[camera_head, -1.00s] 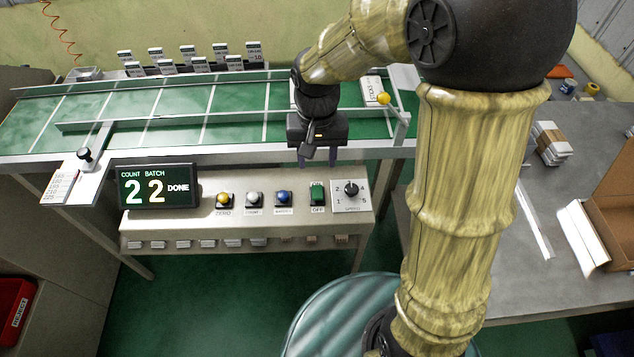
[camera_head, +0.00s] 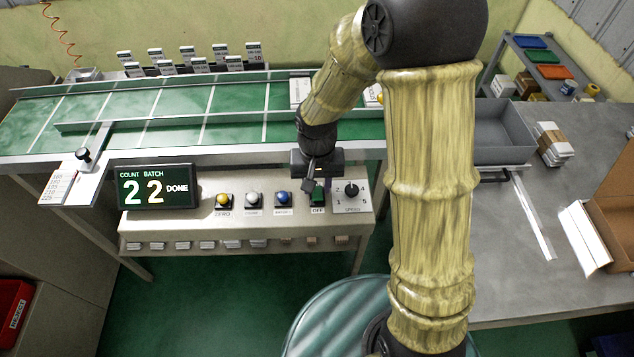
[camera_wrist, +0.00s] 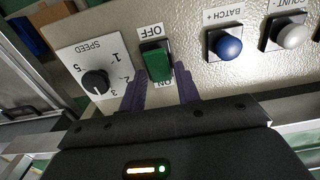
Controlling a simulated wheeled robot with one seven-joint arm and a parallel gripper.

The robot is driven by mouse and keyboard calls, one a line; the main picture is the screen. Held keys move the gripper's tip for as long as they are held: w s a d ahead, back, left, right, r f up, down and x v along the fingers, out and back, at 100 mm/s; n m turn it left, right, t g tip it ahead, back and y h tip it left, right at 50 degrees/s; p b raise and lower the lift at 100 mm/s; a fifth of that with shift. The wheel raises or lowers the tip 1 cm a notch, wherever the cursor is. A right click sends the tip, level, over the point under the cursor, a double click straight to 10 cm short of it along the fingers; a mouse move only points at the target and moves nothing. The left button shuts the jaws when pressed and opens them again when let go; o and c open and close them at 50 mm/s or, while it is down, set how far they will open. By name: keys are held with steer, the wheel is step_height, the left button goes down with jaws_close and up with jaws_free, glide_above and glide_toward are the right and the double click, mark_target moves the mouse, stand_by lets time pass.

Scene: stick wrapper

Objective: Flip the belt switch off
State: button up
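The green belt switch (camera_head: 317,197) sits on the sloped control panel, with an OFF label below it in the head view. In the wrist view the switch (camera_wrist: 158,64) is a green rocker between the OFF and ON labels. My gripper (camera_head: 318,191) is over the ON end of the switch. The counter display (camera_head: 157,187) reads 2, 2 and DONE.
The speed knob (camera_head: 351,189) is just right of the switch. Blue (camera_head: 283,198), white (camera_head: 253,199) and yellow (camera_head: 222,199) buttons are to its left. The green conveyor (camera_head: 230,100) runs behind the panel. A grey bin (camera_head: 505,130) is at the right.

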steer(key=c, duration=0.6)
steer(key=shift+f+b, duration=0.1)
steer(key=shift+b, duration=0.35)
steer(key=t+b, duration=0.1)
steer(key=b, duration=0.2)
steer(key=shift+s+f+t, duration=0.1)
steer(key=shift+s+t, duration=0.05)
steer(key=shift+t, duration=0.15)
steer(key=t+b, duration=0.1)
steer(key=b, duration=0.1)
steer(key=shift+s+b, duration=0.1)
steer(key=shift+b, duration=0.25)
steer(key=t+b, duration=0.2)
steer(key=b, duration=0.4)
steer(key=shift+s+a+b, duration=0.1)
steer(key=shift+s+b, duration=0.1)
steer(key=shift+b, duration=0.1)
steer(key=shift+s+r+b, duration=0.1)
steer(key=shift+r+b, duration=0.15)
steer(key=shift+b, duration=0.2)
steer(key=shift+r, duration=0.1)
